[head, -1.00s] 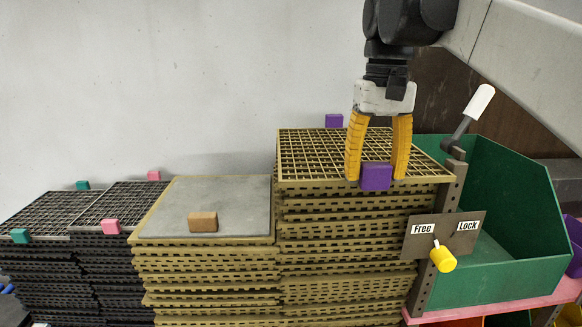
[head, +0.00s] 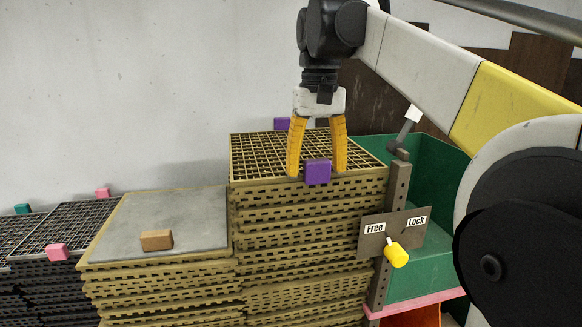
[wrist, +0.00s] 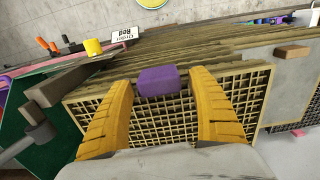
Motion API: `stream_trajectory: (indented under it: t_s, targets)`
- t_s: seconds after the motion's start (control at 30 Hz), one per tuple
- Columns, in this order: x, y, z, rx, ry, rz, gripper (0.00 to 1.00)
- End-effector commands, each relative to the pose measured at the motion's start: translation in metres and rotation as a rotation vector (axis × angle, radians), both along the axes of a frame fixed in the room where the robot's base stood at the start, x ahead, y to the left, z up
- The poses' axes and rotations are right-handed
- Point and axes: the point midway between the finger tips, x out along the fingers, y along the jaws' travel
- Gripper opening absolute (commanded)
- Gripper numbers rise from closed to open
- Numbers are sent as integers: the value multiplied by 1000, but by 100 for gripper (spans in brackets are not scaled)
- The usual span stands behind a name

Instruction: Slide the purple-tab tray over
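The purple-tab tray (head: 258,155) is a tan-framed open grating on top of the tall right stack. Its near purple tab (head: 317,172) sits at the front edge, and a second purple tab (head: 282,124) shows at the back edge. My gripper (head: 317,168) points down with its yellow fingers apart, one on each side of the near tab. In the wrist view the tab (wrist: 157,81) lies between the fingertips (wrist: 160,83), with a small gap on each side. The grating (wrist: 158,122) shows below it.
A lower stack on the left carries a grey sheet (head: 165,215) with a brown tab (head: 156,240). Dark grated trays with a pink tab (head: 57,252) are further left. A Free/Lock plate (head: 375,236) with a yellow knob (head: 396,254) and a green bin (head: 430,260) stand at the right.

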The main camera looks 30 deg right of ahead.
Motion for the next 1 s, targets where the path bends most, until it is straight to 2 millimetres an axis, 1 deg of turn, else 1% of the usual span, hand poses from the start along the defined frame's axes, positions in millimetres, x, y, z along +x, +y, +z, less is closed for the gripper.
stream_trajectory:
  t_s: [0.3,0.37,0.43,0.57,0.7,0.8,0.9,1.0]
  targets:
    - [0,0,0,0,0,0,81]
    - [0,0,2,0,0,0,81]
    - [0,0,9,0,0,0,81]
    - [0,0,32,0,0,0,81]
    - [0,0,65,0,0,0,81]
    - [1,0,86,0,0,0,81]
    - [1,0,102,0,0,0,81]
    - [1,0,112,0,0,0,81]
